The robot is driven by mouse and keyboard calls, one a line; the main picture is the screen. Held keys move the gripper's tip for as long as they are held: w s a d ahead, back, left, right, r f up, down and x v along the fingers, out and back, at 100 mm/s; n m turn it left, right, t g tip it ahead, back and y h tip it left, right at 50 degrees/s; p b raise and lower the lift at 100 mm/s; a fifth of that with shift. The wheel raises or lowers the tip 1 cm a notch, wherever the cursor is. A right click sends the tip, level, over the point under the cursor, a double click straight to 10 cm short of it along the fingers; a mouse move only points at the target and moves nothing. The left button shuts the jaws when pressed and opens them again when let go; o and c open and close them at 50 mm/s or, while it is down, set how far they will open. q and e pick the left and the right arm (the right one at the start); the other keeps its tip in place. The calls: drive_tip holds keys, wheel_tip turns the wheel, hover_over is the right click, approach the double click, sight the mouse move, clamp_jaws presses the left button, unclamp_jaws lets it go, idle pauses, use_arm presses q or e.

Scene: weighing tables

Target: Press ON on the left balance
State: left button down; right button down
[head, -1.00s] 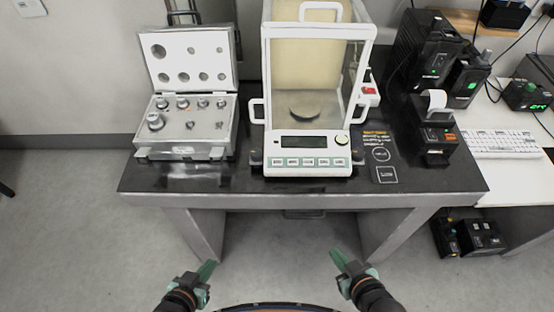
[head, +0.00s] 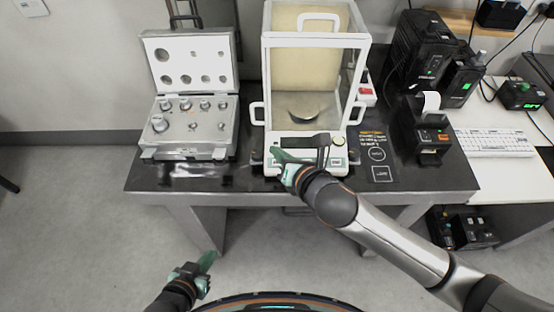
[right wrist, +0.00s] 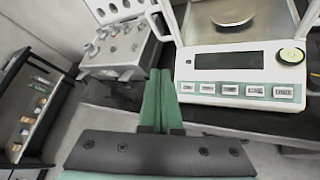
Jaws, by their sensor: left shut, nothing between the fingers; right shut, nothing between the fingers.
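One balance (head: 308,46) with a glass draft shield stands on the black-topped table; it also shows in the right wrist view (right wrist: 215,35). Its display (right wrist: 229,60) is dark. Below the display is a row of several buttons (right wrist: 231,90) with labels too small to read. A round knob or bubble level (right wrist: 292,56) sits right of the display. My right gripper (head: 275,153) is shut and empty at the panel's left end, its green fingertips (right wrist: 160,73) just left of the leftmost button; contact cannot be told. My left gripper (head: 211,255) is shut and empty, low in front of the table.
An open metal weight case (head: 190,143) stands left of the balance. A black printer (head: 427,135) and dark power units (head: 428,52) stand to the right, with a white keyboard (head: 495,143) beyond. The table's front edge lies under my right forearm.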

drive_tip(key=shift+w+f+b, duration=0.5)
drive_tip(key=shift+f+b, duration=0.5)
drive_tip(key=shift+f, duration=0.35)
drive_tip(key=shift+w+f+b, duration=0.5)
drive_tip(key=shift+f+b, duration=0.55)
drive_tip(key=shift+f, duration=0.35)
drive_tip(key=shift+w+f+b, duration=0.5)
drive_tip(key=shift+f+b, duration=0.5)
drive_tip(key=shift+f, duration=0.35)
drive_tip(key=shift+w+f, duration=0.1)
drive_tip(key=shift+f, duration=0.1)
drive_tip(key=shift+w+f, duration=0.1)
drive_tip(key=shift+f, duration=0.1)
